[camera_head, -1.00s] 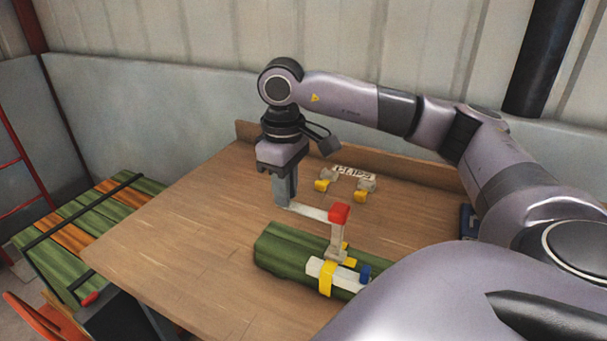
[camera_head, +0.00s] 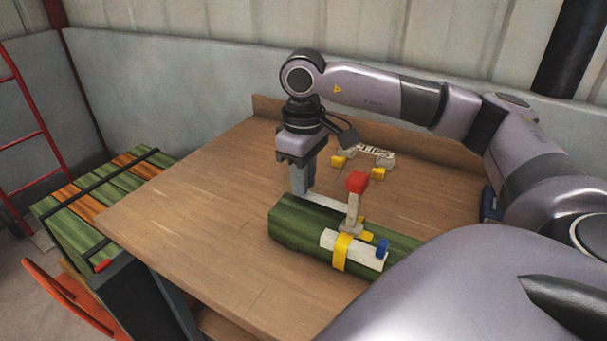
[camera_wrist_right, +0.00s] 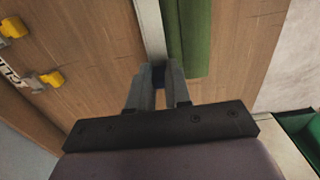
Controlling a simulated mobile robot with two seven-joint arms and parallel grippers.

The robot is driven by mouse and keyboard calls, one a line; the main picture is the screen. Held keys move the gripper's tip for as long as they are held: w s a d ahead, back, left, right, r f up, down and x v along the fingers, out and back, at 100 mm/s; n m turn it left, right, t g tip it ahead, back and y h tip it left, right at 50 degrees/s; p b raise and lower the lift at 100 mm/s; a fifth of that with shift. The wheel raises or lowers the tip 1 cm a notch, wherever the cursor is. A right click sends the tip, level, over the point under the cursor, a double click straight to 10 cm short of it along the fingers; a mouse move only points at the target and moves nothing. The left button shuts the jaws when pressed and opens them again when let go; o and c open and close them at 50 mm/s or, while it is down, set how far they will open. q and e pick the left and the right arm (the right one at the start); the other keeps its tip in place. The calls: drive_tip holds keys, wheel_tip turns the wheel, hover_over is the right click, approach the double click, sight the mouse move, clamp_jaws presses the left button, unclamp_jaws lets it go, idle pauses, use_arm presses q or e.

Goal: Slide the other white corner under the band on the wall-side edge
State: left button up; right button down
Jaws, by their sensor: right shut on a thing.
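A long green bundle (camera_head: 290,228) lies on the table, its right end hidden behind my arm. A white strip (camera_head: 371,257) lies on it, with a yellow band (camera_head: 342,253) across and a blue piece (camera_head: 382,249) at its right end. My right gripper (camera_head: 303,191) points down at the bundle's far left side, shut on the end of a pale bar (camera_head: 324,202). The bar runs toward a pale upright post with a red top (camera_head: 356,182); I cannot tell whether they join. In the right wrist view the bar (camera_wrist_right: 150,28) runs beside the green bundle (camera_wrist_right: 188,38). My left gripper is not in view.
A white lettered piece with yellow feet (camera_head: 378,152) stands near the table's raised back edge (camera_head: 300,112). The wooden table (camera_head: 190,220) is clear at left. Green and orange slats (camera_head: 105,188) and an orange chair (camera_head: 62,300) are beyond its left side.

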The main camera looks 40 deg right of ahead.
sight(327, 202)
drive_tip(key=shift+f+b, duration=0.35)
drive_tip(key=shift+f, duration=0.25)
drive_tip(key=shift+s+d+b, duration=0.15)
drive_tip(key=shift+s+d, duration=0.05)
drive_tip(key=shift+s, duration=0.6)
drive_tip(key=shift+s+d+b, duration=0.2)
drive_tip(key=shift+s+d, duration=0.05)
drive_tip(key=shift+s, duration=0.6)
drive_tip(key=shift+s+d+b, duration=0.15)
drive_tip(key=shift+s+d, duration=0.05)
drive_tip(key=shift+s, duration=0.6)
drive_tip(key=c, duration=1)
unclamp_jaws()
drive_tip(key=shift+r, duration=0.1)
drive_tip(key=shift+r+p, duration=0.3)
drive_tip(key=shift+r, duration=3.25)
